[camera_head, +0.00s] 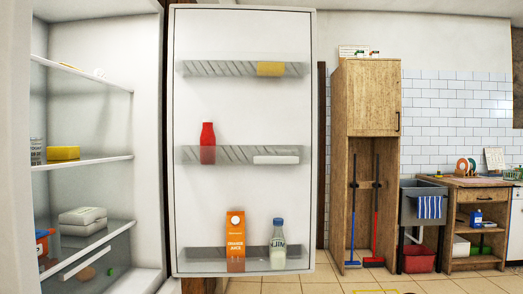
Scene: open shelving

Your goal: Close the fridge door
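The fridge door (243,110) stands wide open in the head view, with its inner side facing me. Its racks hold a yellow block (270,68), a red bottle (207,136), a white flat item (276,159), an orange juice carton (235,233) and a milk bottle (278,240). The fridge interior (110,110) is to the left, with glass shelves holding a yellow box (63,153), white packages (83,217) and other food. The outer edge of the door is on its right side. My gripper is not in view.
A wooden cabinet (370,95) with brooms stands right of the door. A grey sink (423,207), a red bin (418,259) and a wooden counter (468,182) are farther right. Tiled floor (328,279) shows clear at the lower right.

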